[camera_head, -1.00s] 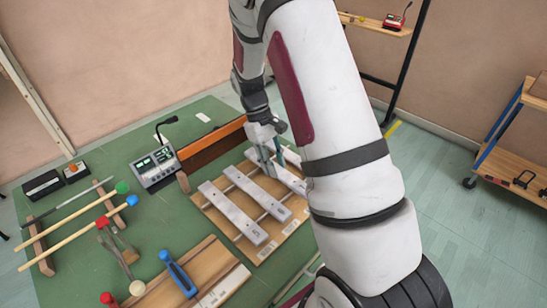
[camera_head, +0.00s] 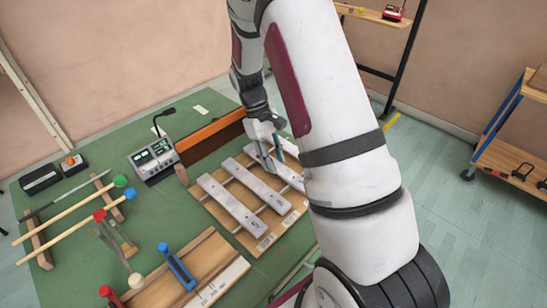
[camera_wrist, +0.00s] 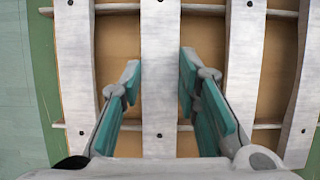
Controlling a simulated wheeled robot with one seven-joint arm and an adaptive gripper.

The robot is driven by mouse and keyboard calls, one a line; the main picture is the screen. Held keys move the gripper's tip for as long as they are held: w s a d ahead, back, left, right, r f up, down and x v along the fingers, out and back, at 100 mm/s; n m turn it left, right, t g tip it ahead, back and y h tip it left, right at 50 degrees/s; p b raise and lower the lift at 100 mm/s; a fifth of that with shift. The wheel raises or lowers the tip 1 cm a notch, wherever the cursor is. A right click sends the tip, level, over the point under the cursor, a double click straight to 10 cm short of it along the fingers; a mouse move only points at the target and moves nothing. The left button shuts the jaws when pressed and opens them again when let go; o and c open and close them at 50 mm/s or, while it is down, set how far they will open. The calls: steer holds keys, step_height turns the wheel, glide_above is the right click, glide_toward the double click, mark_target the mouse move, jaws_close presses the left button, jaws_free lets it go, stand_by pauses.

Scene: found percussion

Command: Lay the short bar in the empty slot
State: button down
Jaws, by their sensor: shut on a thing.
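My gripper (camera_wrist: 159,72) is shut on the grey bar (camera_wrist: 160,110), with one teal finger on each side of it. In the head view my gripper (camera_head: 268,158) is over the far right part of the bar frame (camera_head: 213,213), partly hidden by my arm. In the wrist view the held bar lies between and parallel to a left bar (camera_wrist: 76,85) and a right bar (camera_wrist: 243,80), above the frame's crossing rails (camera_wrist: 205,9). I cannot tell whether it rests on the rails. Its near end is hidden by my gripper.
The frame stands on a green table (camera_head: 110,148). A mixer console (camera_head: 153,160) and a brown board (camera_head: 212,138) stand behind it. Mallets (camera_head: 75,212) lie at the left, and a wooden board with a blue-handled tool (camera_head: 178,270) lies in front.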

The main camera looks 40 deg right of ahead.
steer(key=shift+f, duration=0.1)
steer(key=c, duration=1.1)
jaws_free()
steer(key=v, duration=1.2)
steer(key=shift+s, duration=0.1)
